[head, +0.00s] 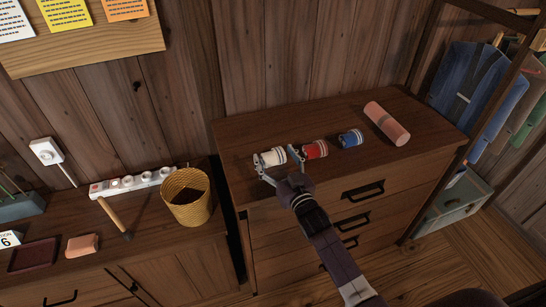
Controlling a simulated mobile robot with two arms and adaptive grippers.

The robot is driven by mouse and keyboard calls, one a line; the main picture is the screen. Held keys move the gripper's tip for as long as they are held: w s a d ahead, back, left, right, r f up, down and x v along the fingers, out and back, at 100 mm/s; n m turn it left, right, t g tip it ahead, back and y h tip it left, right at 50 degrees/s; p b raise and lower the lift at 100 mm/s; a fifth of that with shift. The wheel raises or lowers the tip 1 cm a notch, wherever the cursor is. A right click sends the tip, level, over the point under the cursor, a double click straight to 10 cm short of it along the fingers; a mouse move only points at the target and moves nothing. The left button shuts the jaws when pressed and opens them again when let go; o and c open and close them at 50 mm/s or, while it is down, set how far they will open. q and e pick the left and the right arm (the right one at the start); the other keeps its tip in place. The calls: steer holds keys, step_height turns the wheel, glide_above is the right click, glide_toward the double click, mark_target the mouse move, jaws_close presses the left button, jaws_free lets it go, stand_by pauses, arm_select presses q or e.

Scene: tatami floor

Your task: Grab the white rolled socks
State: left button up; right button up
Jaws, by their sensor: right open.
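The white rolled socks (271,158) lie on top of the brown dresser (240,133), near its left front edge. My right gripper (278,167) reaches in from the lower right. Its fingers are spread, with one fingertip near the left side of the white socks and the other between them and the red rolled socks (315,149). I cannot tell whether the fingers touch the white socks. My left gripper is not in view.
Blue rolled socks (350,138) and a pink roll (386,124) lie further right on the dresser. A lower cabinet at left holds a yellow basket (186,204), a power strip (132,182) and a hammer-like tool (115,218). Clothes (470,80) hang at the right.

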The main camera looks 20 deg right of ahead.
steer(key=c, duration=1)
steer(key=shift+r, duration=0.1)
